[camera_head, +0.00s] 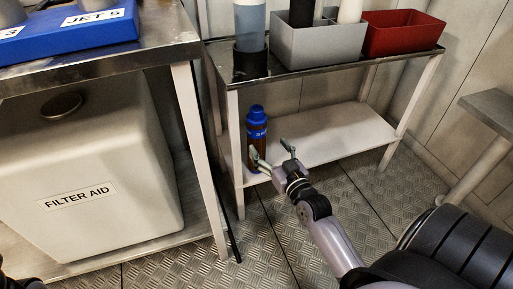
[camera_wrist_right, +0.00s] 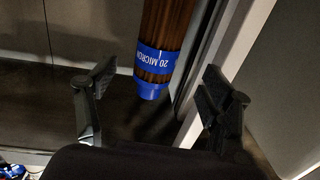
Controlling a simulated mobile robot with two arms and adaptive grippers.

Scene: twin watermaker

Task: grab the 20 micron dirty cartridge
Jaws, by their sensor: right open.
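The 20 micron dirty cartridge (camera_head: 257,124) is brown with a blue cap and blue bands. It stands upright at the front left of the lower shelf of the metal stand. My right gripper (camera_head: 273,151) is open and empty, just in front and to the right of the cartridge. One finger overlaps the cartridge's lower part in the head view; I cannot tell whether they touch.
The stand's white lower shelf (camera_head: 330,137) is clear to the right. Its front left leg (camera_head: 235,150) is close beside the cartridge. Above are a grey bin (camera_head: 315,46) and red bin (camera_head: 400,34). A white "FILTER AID" tank (camera_head: 90,180) stands under the left table.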

